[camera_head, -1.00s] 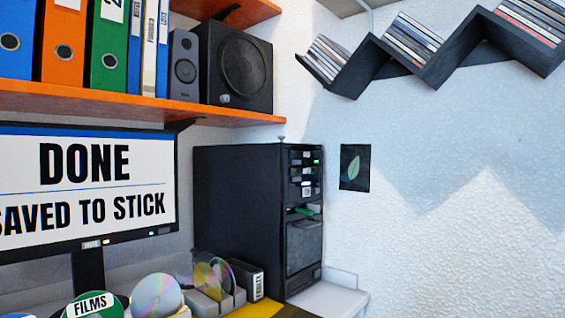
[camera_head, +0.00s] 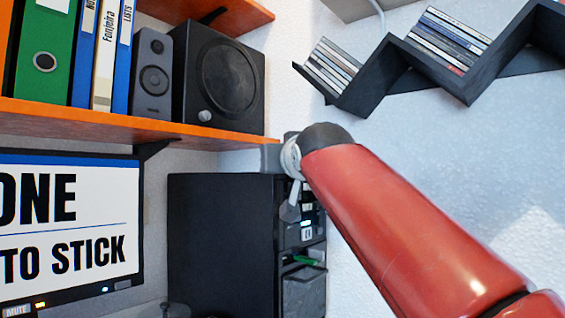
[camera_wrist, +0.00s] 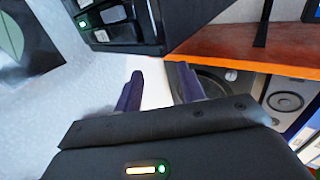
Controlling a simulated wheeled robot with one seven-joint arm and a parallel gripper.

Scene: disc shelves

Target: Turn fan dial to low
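The black computer tower (camera_head: 222,240) stands under the orange shelf in the head view. Its front panel (camera_head: 307,232) has small slots, lights and a green item, partly hidden behind my arm. In the wrist view part of the tower front (camera_wrist: 122,22) shows at the top, with a green light. I cannot make out a fan dial for certain in either view. My gripper (camera_wrist: 160,88) is open, its two purple fingers apart with nothing between them. Pale wall shows between the fingers. In the head view the gripper's fingers cannot be made out clearly.
The orange shelf (camera_head: 120,123) with a black speaker (camera_head: 220,75) and binders (camera_head: 45,55) is close to my arm. A zigzag disc rack (camera_head: 400,65) hangs on the wall at upper right. A monitor (camera_head: 70,228) stands at left.

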